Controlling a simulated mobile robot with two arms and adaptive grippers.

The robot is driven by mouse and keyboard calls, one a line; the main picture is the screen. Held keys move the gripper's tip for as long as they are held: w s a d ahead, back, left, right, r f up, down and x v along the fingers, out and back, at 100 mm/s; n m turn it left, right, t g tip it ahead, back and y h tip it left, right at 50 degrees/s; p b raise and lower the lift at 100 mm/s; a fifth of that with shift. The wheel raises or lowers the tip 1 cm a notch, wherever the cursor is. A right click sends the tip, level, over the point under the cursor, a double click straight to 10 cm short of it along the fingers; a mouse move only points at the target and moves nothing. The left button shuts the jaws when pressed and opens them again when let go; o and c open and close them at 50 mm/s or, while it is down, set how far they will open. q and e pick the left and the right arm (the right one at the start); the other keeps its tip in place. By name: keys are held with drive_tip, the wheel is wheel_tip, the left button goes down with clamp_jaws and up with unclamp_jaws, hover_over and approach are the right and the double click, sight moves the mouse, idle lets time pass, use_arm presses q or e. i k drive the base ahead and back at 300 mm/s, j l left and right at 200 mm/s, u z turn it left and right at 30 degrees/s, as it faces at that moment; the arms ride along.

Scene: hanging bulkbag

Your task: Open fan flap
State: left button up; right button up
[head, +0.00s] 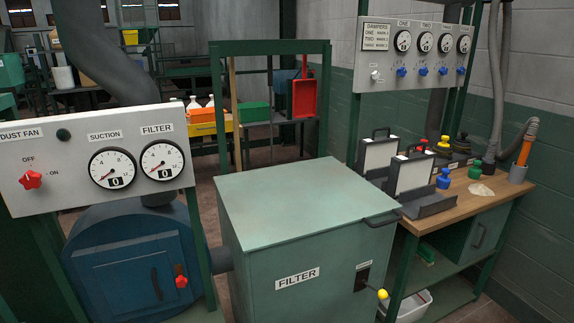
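The blue fan housing (88,232) stands at the lower left in the head view, below the dust fan panel. A rectangular blue flap (118,282) is on its front and looks shut. The flap has a dark upright handle (156,284) near its right side. A red knob (181,282) sits just right of the flap. The lower part of the housing is cut off by the picture's bottom edge. Neither of my grippers is in view.
The dust fan panel (75,125) has a red switch (31,180) and two gauges reading 0. A green filter box (300,205) stands close right of the housing, with a yellow-knobbed lever (382,294). A workbench (465,200) stands at the right wall.

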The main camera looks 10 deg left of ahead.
sight(145, 281)
drive_tip(key=u, duration=1.3)
